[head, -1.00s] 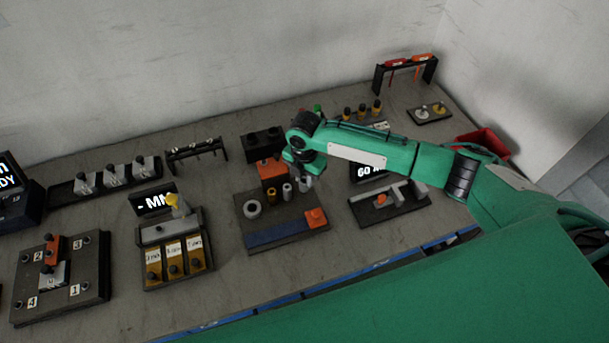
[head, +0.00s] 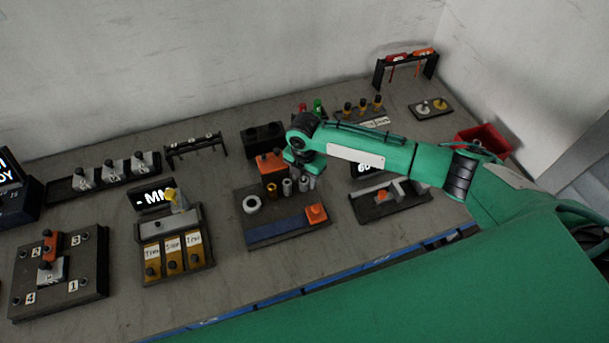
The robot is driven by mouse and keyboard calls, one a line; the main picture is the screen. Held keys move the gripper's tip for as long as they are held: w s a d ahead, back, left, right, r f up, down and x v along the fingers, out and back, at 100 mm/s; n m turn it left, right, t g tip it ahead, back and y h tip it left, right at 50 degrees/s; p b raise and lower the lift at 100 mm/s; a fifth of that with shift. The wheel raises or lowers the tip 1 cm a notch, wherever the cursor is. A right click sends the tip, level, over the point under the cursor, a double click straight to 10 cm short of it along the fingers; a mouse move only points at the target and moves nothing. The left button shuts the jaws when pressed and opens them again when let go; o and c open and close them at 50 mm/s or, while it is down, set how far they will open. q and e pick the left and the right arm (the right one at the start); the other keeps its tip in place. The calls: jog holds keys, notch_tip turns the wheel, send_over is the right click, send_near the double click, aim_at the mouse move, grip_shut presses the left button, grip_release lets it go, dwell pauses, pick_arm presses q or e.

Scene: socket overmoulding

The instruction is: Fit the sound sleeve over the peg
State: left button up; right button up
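A dark fixture board (head: 255,224) stands in the middle of the bench. It carries a pale ring (head: 251,204), a brass-coloured cylinder (head: 271,190), a grey cylinder (head: 287,187) and another grey cylinder (head: 304,184). Which of these is the sound sleeve and which is the peg I cannot tell. My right gripper (head: 306,171) points down over the back right of the board, close to the right grey cylinder. Its fingers are small and partly hidden by the wrist, so whether they are open or hold something is unclear. My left gripper is out of view.
An orange block (head: 316,213) and a blue strip (head: 285,230) lie along the board's front. A fixture with an orange piece (head: 383,194) is close on the right, under my forearm. A labelled panel (head: 174,237) stands left. Bare bench lies between the fixtures.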

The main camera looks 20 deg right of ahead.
jog(key=shift+r, duration=0.1)
notch_tip(320, 180, up, 14)
jog(key=b, duration=0.3)
dwell(0.3)
jog(key=shift+f, duration=0.25)
